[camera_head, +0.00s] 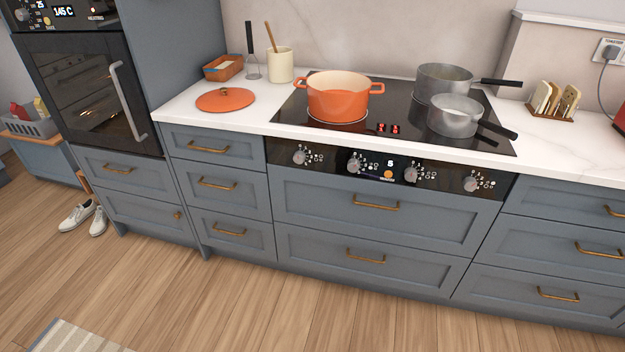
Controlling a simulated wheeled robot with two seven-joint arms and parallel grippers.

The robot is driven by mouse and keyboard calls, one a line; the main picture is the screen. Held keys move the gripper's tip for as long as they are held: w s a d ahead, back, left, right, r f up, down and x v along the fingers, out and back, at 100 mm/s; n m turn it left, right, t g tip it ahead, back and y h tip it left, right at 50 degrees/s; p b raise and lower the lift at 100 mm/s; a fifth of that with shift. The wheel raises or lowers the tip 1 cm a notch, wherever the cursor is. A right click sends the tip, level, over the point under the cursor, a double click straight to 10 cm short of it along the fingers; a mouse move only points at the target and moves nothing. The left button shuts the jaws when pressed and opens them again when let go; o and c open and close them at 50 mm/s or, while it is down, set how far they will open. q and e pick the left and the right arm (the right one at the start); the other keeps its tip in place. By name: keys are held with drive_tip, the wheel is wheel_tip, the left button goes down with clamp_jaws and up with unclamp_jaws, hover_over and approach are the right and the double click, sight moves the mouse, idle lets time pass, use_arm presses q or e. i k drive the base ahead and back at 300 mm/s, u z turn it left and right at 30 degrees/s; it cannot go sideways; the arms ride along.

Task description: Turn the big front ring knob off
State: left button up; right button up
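The black glass hob (300,112) is set in the white worktop. Its front panel carries a row of several grey knobs: a far-left knob (299,156), a middle-left knob (354,165), a middle-right knob (411,174) and a far-right knob (470,184). The small symbols beside them are too small to read, so I cannot tell which serves the big front ring. A lit display (390,163) between the middle knobs appears to show 5, with an orange light below. Red marks (388,128) glow on the hob. An orange pot (338,103) stands on the left ring. Neither gripper is in view.
Two grey saucepans, a rear one (440,82) and a front one (453,117), stand on the hob's right; the front handle points toward the right front edge. An orange lid (226,99) lies left. Drawers below are shut, and the wooden floor (250,300) in front is clear.

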sight(354, 164)
drive_tip(key=u, duration=4.35)
drive_tip(key=i, duration=0.15)
drive_tip(key=z, duration=3.25)
drive_tip(key=i, duration=0.95)
drive_tip(key=z, duration=1.05)
drive_tip(key=i, duration=0.55)
drive_tip(key=z, duration=0.5)
